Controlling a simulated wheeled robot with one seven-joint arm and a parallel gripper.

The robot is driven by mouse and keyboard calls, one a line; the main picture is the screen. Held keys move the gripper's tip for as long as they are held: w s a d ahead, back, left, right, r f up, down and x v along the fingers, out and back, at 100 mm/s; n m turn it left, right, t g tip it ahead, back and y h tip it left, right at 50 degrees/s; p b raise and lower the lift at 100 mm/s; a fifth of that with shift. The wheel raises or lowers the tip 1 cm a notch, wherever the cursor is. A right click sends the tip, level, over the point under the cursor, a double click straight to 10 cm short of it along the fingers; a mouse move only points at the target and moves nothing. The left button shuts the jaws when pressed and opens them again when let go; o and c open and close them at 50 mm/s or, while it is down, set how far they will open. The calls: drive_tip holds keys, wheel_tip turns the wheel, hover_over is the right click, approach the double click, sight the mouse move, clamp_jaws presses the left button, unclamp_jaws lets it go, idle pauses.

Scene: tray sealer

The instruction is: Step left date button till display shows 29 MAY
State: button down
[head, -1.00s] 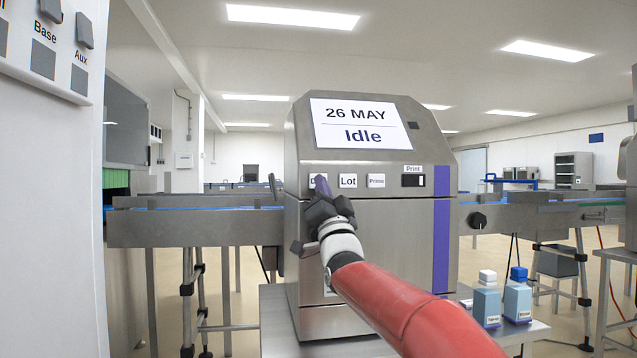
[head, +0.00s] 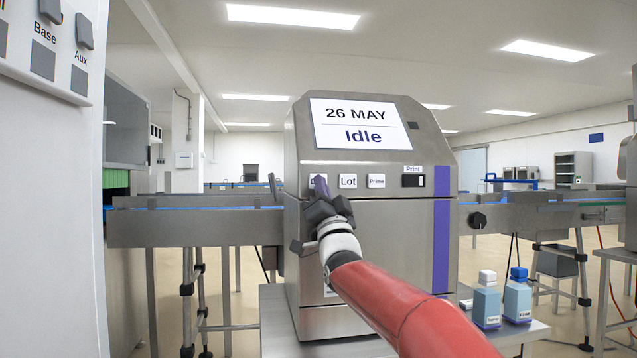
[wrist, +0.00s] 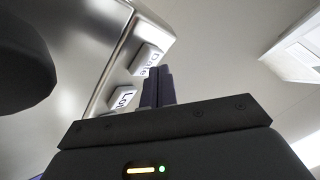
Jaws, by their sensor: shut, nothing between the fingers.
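The display (head: 361,124) on the steel printer (head: 372,235) reads "26 MAY" above "Idle". The left date button (head: 312,179) is mostly hidden behind my gripper (head: 322,184) in the head view.
The Lot and Prime (head: 376,181) buttons sit to the right of the date button, and a Print switch (head: 413,181) lies further right. Small bottles (head: 487,303) stand on the table at lower right. A conveyor (head: 195,222) runs behind on the left.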

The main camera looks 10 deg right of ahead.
drive_tip(key=shift+w, duration=0.4)
drive_tip(key=shift+s, duration=0.15)
idle(0.5)
drive_tip(key=shift+s+b, duration=0.75)
drive_tip(key=shift+b, duration=0.15)
drive_tip(key=s+b, duration=0.4)
drive_tip(key=s, duration=0.1)
drive_tip(key=shift+b, duration=0.35)
